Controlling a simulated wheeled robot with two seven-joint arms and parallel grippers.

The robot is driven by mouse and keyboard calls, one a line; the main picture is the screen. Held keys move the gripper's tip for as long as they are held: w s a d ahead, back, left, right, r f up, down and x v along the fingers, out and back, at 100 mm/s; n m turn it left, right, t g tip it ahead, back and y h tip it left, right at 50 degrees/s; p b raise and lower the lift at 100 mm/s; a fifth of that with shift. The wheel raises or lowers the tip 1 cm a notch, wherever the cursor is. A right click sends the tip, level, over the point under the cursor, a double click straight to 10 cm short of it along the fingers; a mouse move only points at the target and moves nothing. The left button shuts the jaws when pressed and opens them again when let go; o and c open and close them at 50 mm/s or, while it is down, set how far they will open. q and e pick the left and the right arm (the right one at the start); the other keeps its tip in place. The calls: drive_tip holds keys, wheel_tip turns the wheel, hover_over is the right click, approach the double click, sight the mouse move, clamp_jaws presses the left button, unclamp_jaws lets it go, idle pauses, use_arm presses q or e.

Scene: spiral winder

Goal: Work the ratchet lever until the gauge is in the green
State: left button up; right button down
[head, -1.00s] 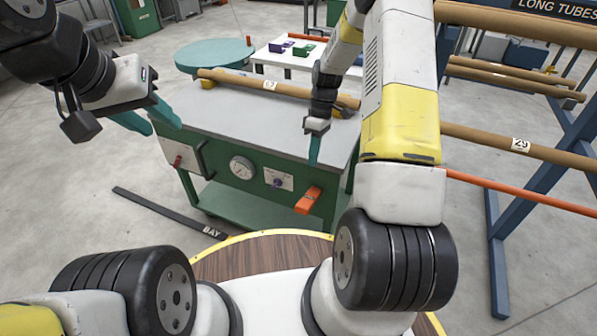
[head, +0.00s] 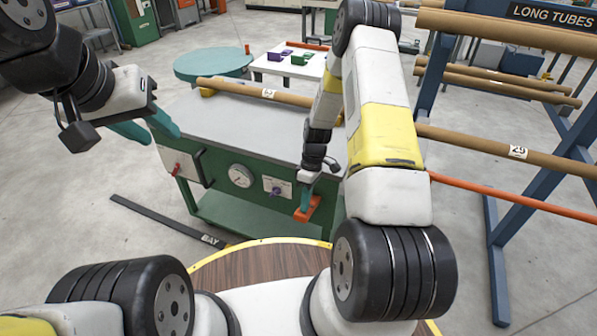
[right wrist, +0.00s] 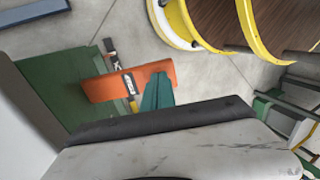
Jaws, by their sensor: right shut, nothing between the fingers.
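The green bench's front panel carries a white-faced gauge (head: 241,176); its needle is too small to read against any green band. An orange lever (head: 316,209) sticks out at the panel's right end. My right gripper (head: 304,212) is shut and empty, its teal fingers pointing down at the lever and covering part of it. In the right wrist view the teal fingers (right wrist: 157,96) lie against or just over the end of the orange lever (right wrist: 105,88); I cannot tell if they touch. My left gripper (head: 147,130) is open and empty, above the bench's left end.
A red-handled switch (head: 176,169) and a purple knob (head: 276,191) are also on the panel. A cardboard tube (head: 255,92) lies along the bench's back. A blue rack (head: 494,250) with long tubes stands at right. The grey bench top's middle is clear.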

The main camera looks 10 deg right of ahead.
drive_tip(key=shift+s+f, duration=0.1)
drive_tip(key=shift+f, duration=0.1)
idle(0.3)
drive_tip(key=shift+s+a+f+t+h, duration=0.2)
drive_tip(key=shift+s+f+t, duration=0.15)
drive_tip(key=shift+f, duration=0.1)
drive_tip(key=shift+s+a+f+t+h, duration=0.2)
drive_tip(key=shift+f+t, duration=0.15)
drive_tip(key=shift+f, duration=0.1)
drive_tip(key=x, duration=0.8)
drive_tip(key=shift+s+t+h, duration=0.2)
drive_tip(key=shift+t+h, duration=0.1)
drive_tip(key=shift+t, duration=0.1)
drive_tip(key=shift+w, duration=0.1)
